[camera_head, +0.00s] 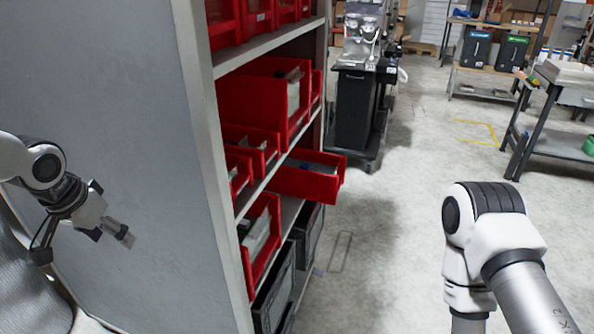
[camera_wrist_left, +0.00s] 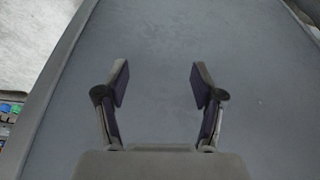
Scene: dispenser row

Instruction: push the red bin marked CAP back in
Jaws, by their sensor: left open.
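One red bin (camera_head: 309,178) on a lower shelf sticks out past the shelf front, toward the aisle. Any marking on it cannot be read at this angle, so I cannot tell if it says CAP. My left gripper (camera_head: 118,232) is at the left, beside the grey side panel of the shelf unit, well apart from the bin. In the left wrist view the left gripper (camera_wrist_left: 159,85) is open and empty, facing a plain grey surface. My right arm (camera_head: 490,235) shows at the lower right, but its gripper is out of view.
The shelf's grey side panel (camera_head: 130,130) stands between my left gripper and the bins. Other red bins (camera_head: 262,108) sit on the shelves, with dark crates (camera_head: 274,296) below. The aisle floor (camera_head: 385,230) is clear. A black cabinet (camera_head: 354,108) stands behind.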

